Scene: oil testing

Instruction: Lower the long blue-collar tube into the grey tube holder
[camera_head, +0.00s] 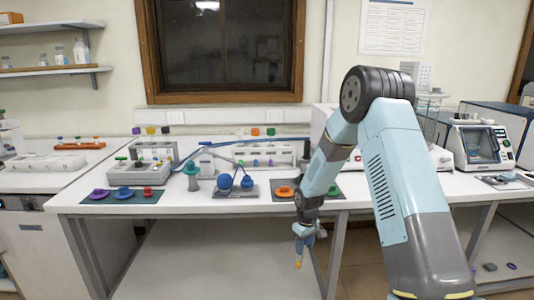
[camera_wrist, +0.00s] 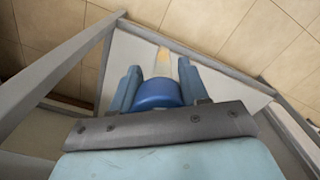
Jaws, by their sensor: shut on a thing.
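My gripper (camera_head: 305,232) hangs low in front of the bench's front edge, right of centre in the head view. It is shut on the long blue-collar tube. In the wrist view the blue collar (camera_wrist: 158,95) sits between the two blue fingers, and the clear tube with a yellowish end (camera_wrist: 163,57) points away from me. In the head view the tube's orange-yellow end (camera_head: 298,262) points down, below bench-top height. A grey block (camera_head: 138,174) stands on the bench at left; I cannot tell for sure whether it is the grey tube holder.
The white bench top (camera_head: 170,207) carries a mat with coloured discs (camera_head: 122,195), a teal-topped stand (camera_head: 192,180), blue balls on a plate (camera_head: 235,190) and a white rack (camera_head: 265,155). An orange disc (camera_head: 284,191) lies near my arm. Open space lies under the bench.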

